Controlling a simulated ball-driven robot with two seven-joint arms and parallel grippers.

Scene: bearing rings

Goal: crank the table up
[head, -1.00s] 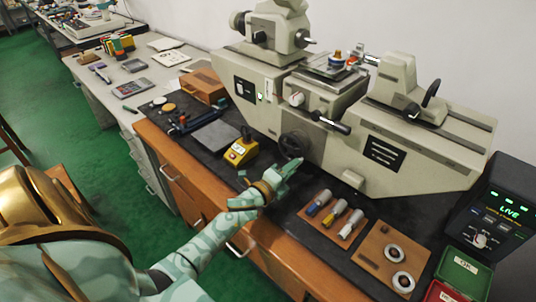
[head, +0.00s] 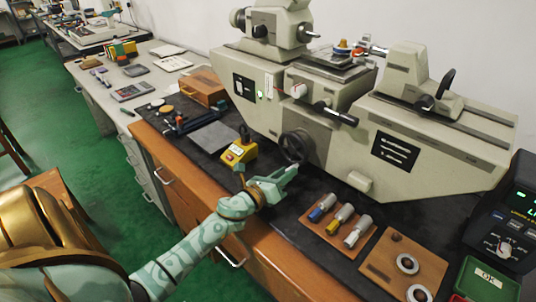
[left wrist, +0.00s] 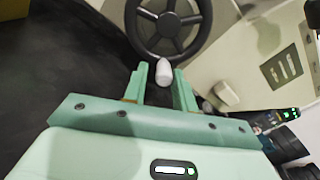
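The grey measuring machine (head: 345,135) stands on the bench with a dark handwheel (head: 293,147) low on its front. Its small table (head: 333,75), with a ring-like part on top, sits above the wheel. In the left wrist view the handwheel (left wrist: 168,25) fills the upper middle, and its pale crank knob (left wrist: 164,72) shows between my fingers. My left gripper (left wrist: 161,88) is open, one finger on each side of the knob, with gaps visible; its depth around the knob is hard to tell. The left gripper (head: 290,176) also shows in the head view, just below the wheel. My right gripper is not in view.
A yellow control box (head: 238,152) stands left of the wheel. A wooden tray (head: 338,222) with several handled tools and a board with rings (head: 402,268) lie to the right. A green OK bin (head: 487,280) and a dark display unit (head: 505,220) are at far right.

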